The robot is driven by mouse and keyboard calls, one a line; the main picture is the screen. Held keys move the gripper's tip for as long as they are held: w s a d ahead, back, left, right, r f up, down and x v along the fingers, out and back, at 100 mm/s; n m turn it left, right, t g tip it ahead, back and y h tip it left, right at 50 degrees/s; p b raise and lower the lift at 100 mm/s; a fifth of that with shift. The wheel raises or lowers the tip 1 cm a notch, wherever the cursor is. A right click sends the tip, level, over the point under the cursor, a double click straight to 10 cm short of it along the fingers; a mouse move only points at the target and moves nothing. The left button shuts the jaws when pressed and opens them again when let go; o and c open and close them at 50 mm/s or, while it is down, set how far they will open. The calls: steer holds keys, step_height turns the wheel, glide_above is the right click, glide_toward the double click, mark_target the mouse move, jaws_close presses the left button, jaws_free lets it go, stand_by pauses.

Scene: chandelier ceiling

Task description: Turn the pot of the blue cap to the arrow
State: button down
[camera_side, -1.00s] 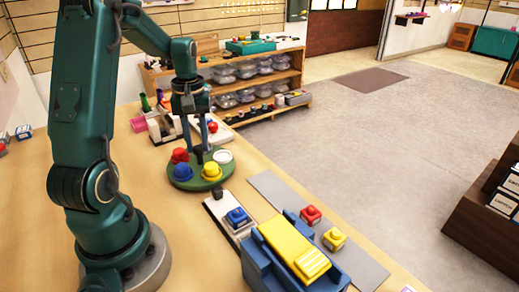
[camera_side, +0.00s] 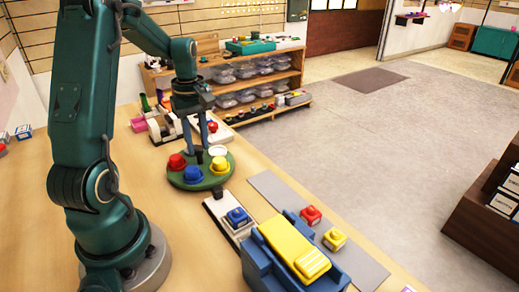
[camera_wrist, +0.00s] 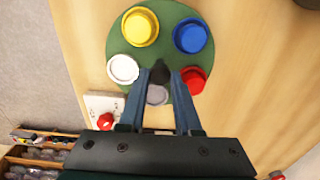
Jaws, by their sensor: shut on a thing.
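A round green turntable (camera_side: 206,184) carries several pots in a ring. The blue-capped pot (camera_side: 193,174) is at its front in the side view and at the upper right in the wrist view (camera_wrist: 190,37). The yellow pot (camera_wrist: 140,27), the red pot (camera_wrist: 193,79), the white pot (camera_wrist: 123,69) and a grey one (camera_wrist: 157,95) make up the rest. The grey one is partly covered by my fingers. My gripper (camera_wrist: 160,76) points down over the turntable's middle, its blue fingers shut on the dark centre knob (camera_wrist: 160,68). I cannot make out the arrow.
A white box with a red button (camera_wrist: 105,120) stands close beside the turntable. A white-based stand with a blue block (camera_side: 237,216) and a blue machine with a yellow top (camera_side: 290,245) stand to the front right. Bare wooden table (camera_side: 110,210) lies to the left.

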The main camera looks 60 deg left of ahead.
mark_target(199, 147)
steer(key=shift+n, duration=4.2)
steer(key=c, duration=0.6)
jaws_free()
steer(key=shift+r, duration=0.1)
steer(key=shift+r, duration=2.5)
